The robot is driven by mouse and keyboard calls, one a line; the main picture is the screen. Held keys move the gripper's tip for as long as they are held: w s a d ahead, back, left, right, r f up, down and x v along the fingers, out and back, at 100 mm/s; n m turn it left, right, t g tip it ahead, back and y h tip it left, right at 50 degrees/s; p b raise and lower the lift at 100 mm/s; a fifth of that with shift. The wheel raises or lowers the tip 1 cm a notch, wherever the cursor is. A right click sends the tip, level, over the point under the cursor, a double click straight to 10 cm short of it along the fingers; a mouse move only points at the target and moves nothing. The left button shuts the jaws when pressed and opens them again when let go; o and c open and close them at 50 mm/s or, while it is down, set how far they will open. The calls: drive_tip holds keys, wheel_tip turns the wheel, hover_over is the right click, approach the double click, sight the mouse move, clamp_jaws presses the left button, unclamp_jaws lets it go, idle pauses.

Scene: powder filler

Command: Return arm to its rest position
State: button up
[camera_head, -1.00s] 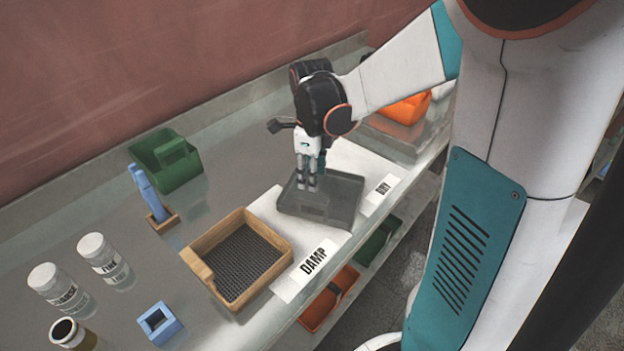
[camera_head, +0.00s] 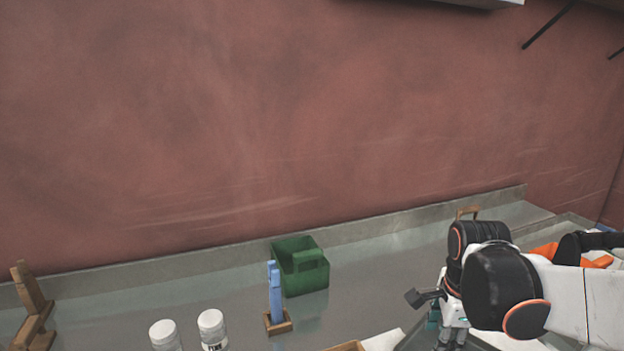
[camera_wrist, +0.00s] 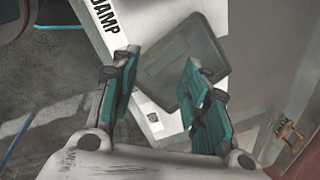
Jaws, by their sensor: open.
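My gripper (camera_head: 450,339) is at the bottom right of the head view, pointing down, with its fingertips near the picture's lower edge. In the wrist view its two teal fingers (camera_wrist: 157,62) are spread apart with nothing held between them. A flat grey tray (camera_wrist: 182,62) lies below and beyond the fingertips on a white sheet marked DAMP (camera_wrist: 104,16). Whether the fingers touch the tray I cannot tell. My white and black arm reaches in from the right of the head view.
On the steel bench (camera_head: 375,270) stand a green bin (camera_head: 302,266), a blue tool in a wooden holder (camera_head: 275,295) and two white-capped jars (camera_head: 212,330). A wooden stand (camera_head: 32,303) is at left. An orange object (camera_head: 546,252) is behind my arm. A red wall (camera_head: 250,120) rises behind.

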drive_tip(key=s+a+n+t+b, duration=0.4)
drive_tip(key=s+n, duration=0.6)
drive_tip(key=n, duration=0.9)
drive_tip(key=shift+a+r+t, duration=0.2)
drive_tip(key=shift+a+t, duration=0.2)
drive_tip(key=shift+a, duration=0.55)
